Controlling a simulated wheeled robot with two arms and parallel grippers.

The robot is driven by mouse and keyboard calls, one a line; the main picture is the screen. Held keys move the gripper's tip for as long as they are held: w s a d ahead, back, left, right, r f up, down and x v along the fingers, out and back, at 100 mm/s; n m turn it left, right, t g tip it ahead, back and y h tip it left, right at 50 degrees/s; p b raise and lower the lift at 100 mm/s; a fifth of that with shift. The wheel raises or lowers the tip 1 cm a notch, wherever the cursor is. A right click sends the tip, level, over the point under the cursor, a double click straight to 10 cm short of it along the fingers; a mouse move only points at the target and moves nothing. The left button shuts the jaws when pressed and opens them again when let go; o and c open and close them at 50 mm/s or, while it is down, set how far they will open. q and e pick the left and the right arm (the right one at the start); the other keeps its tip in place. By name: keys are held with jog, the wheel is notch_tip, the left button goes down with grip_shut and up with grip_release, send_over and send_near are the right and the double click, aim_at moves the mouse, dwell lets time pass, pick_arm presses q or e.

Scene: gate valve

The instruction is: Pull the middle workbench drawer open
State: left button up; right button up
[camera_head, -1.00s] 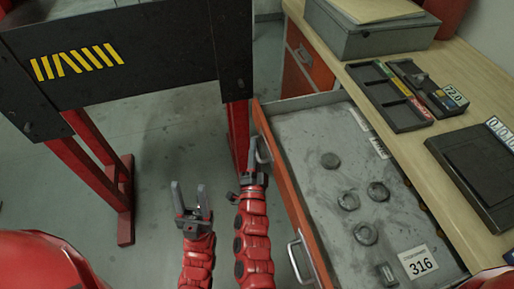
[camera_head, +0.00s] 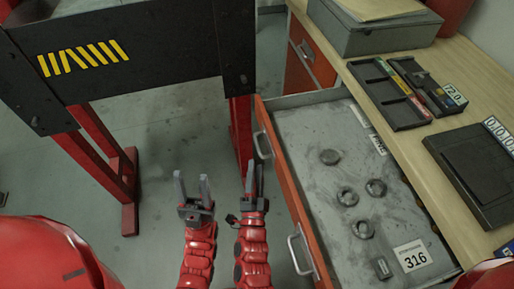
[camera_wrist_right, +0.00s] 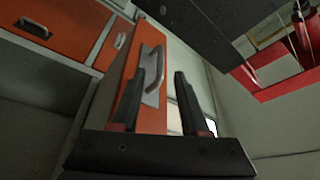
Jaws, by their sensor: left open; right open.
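The open drawer (camera_head: 340,165) sticks out from the workbench, with a grey tray-like inside and an orange front (camera_head: 287,195). Its front carries two metal handles, a far one (camera_head: 263,145) and a near one (camera_head: 300,250). My right gripper (camera_head: 254,180) is open beside the drawer front, just short of the far handle. In the right wrist view a handle (camera_wrist_right: 154,70) on the orange front shows beyond and between the open fingers (camera_wrist_right: 160,85); I see no grip on it. My left gripper (camera_head: 192,188) is open and empty, left of the right one.
Several round parts and a label reading 316 (camera_head: 412,256) lie in the drawer. The wooden worktop (camera_head: 400,150) holds a grey box (camera_head: 375,32), a dark tray (camera_head: 390,95) and a black device (camera_head: 475,175). A red-legged dark stand (camera_head: 120,55) stands left. Floor between is clear.

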jog(key=p+v, duration=0.1)
jog(key=v, duration=0.7)
jog(key=shift+s, duration=0.4)
jog(key=shift+f, duration=0.1)
